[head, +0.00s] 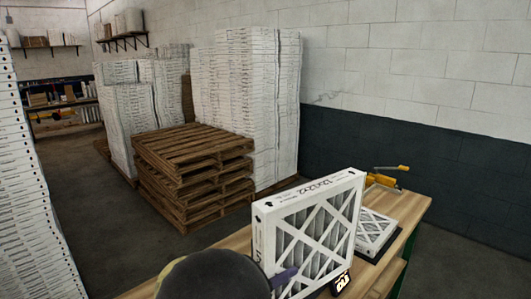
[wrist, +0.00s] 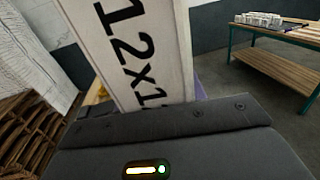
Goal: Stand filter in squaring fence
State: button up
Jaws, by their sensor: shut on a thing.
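A white cardboard-framed filter (head: 309,235) with grey pleats and a lattice face stands upright over the wooden bench in the head view. Its printed edge fills the upper middle of the wrist view (wrist: 148,50). My gripper (head: 285,277) is shut on this filter at its lower part; a purple finger shows against it. I cannot tell whether the filter's bottom touches the bench. I cannot clearly make out the squaring fence; the filter may hide it.
Another filter (head: 374,229) lies flat on the bench (head: 413,207), right of the held one. Yellow clamp-like tools (head: 383,180) sit behind. Stacked pallets (head: 190,172) and tall white stacks (head: 250,95) stand beyond. A second table (wrist: 275,70) shows in the wrist view.

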aim_at(278, 242)
jog(key=shift+w, duration=0.1)
jog(key=r, duration=0.1)
jog(key=r+p, duration=0.2)
jog(key=shift+s+a+r, duration=0.15)
jog(key=shift+s+a, duration=0.05)
jog(key=shift+s, duration=0.05)
notch_tip(278, 242, up, 2)
jog(key=shift+w+d+p, duration=0.1)
jog(key=shift+w+p, duration=0.05)
jog(key=shift+p, duration=0.55)
notch_tip(278, 242, up, 2)
jog(key=shift+p, duration=0.55)
notch_tip(278, 242, down, 7)
jog(key=b, duration=0.4)
jog(key=shift+f+b, duration=0.2)
jog(key=shift+b, duration=0.1)
